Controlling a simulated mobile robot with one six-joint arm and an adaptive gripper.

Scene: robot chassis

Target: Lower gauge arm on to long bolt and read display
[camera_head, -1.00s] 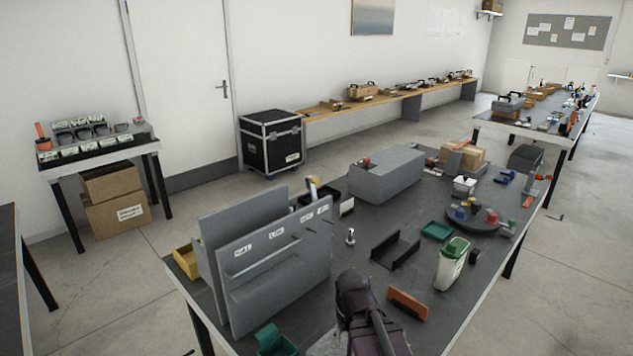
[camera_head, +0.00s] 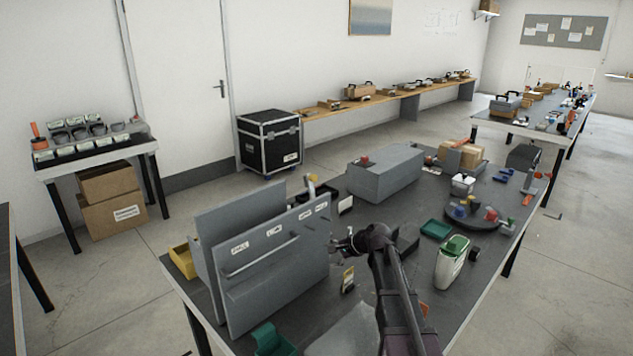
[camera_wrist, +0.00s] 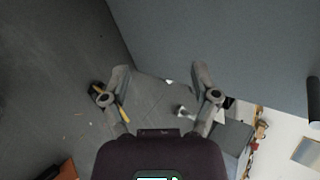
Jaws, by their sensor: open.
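My gripper (camera_head: 342,243) is over the table beside the grey panelled box, to the right of its front panel. In the wrist view, my gripper's (camera_wrist: 160,85) two fingers are spread apart with nothing between them. A small pale metal piece (camera_wrist: 184,111) shows beyond the right finger; I cannot tell whether it is the long bolt. A small upright yellow-and-black item (camera_head: 348,280) stands near my arm in the head view. A yellow strip (camera_wrist: 123,113) shows by the left finger in the wrist view. I cannot identify the gauge arm or its display.
The grey panelled box (camera_head: 275,268) has a horizontal bar and stands close to my gripper. A grey block (camera_head: 385,175), green tray (camera_head: 436,229), round dark stand (camera_head: 478,218) and white-green bottle (camera_head: 452,262) are on the table (camera_head: 480,276). A green bin (camera_head: 270,340) is at the front.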

